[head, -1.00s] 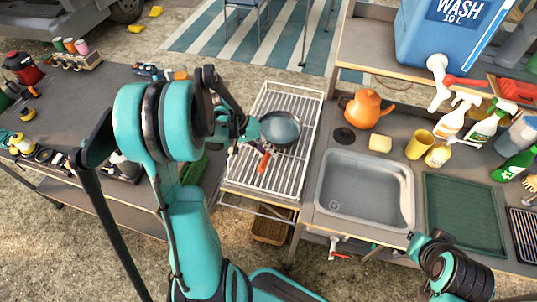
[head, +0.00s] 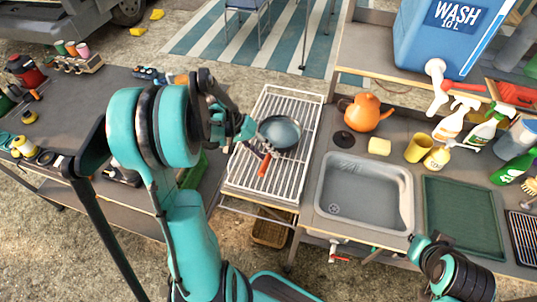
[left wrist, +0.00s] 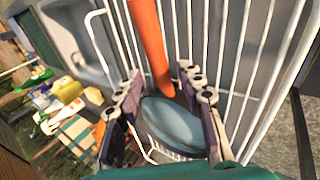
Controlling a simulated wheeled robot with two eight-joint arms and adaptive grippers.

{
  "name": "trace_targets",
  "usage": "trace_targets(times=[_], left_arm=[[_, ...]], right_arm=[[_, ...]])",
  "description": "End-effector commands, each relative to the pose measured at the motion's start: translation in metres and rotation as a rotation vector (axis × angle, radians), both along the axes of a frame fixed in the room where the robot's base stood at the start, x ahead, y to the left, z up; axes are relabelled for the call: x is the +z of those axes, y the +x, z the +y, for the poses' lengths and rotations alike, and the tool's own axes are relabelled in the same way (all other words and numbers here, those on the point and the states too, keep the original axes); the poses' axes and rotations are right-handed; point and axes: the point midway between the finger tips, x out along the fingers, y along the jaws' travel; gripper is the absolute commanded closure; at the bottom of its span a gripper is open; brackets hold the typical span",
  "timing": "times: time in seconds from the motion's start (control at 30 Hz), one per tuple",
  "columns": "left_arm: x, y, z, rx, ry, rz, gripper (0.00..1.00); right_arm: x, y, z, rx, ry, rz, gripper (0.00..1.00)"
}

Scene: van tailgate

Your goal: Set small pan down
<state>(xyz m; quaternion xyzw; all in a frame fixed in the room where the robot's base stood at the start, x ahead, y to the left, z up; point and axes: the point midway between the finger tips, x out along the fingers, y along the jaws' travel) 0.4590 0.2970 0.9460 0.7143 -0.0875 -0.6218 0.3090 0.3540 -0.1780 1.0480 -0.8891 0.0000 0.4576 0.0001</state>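The small pan (head: 280,132), dark grey-blue with an orange handle (head: 264,165), sits on the white wire rack (head: 301,170) left of the sink. My left gripper (head: 257,146) is at the pan's left side, close to the handle. Its two fingers (left wrist: 161,78) stand apart in the left wrist view, with a gap around the pan and handle. My right gripper (head: 420,243) is at the lower right, small and partly hidden by its own arm.
A sink (head: 365,190) and a green mat (head: 461,213) lie right of the rack. An orange kettle (head: 368,112), a sponge (head: 379,146) and a yellow cup (head: 419,148) stand behind the sink. A dark table (head: 70,115) with tools is at the left.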

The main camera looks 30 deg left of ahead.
Motion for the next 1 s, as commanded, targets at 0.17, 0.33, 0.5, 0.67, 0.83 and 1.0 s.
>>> trace_targets(times=[0.17, 0.33, 0.5, 0.67, 0.83, 1.0], left_arm=[[0.039, -0.009, 0.022, 0.002, 0.000, 0.000, 0.62], [0.065, -0.016, 0.038, 0.001, 0.000, 0.001, 0.62], [0.078, -0.020, 0.046, 0.000, 0.002, 0.001, 0.62], [0.090, -0.023, 0.025, -0.009, 0.062, -0.003, 0.62], [0.109, -0.040, -0.029, -0.029, 0.242, -0.047, 0.62], [0.122, -0.068, -0.074, -0.060, 0.435, -0.164, 0.62]], right_arm=[[0.016, 0.000, 0.000, 0.000, 0.000, 0.000, 1.00], [0.024, 0.000, 0.000, 0.000, 0.000, 0.000, 1.00], [0.027, 0.000, 0.000, 0.000, 0.000, 0.000, 1.00], [0.028, 0.000, 0.000, 0.000, 0.000, 0.000, 1.00], [0.027, 0.000, 0.000, 0.000, 0.000, 0.000, 1.00], [0.027, 0.000, 0.000, 0.000, 0.000, 0.000, 1.00]])
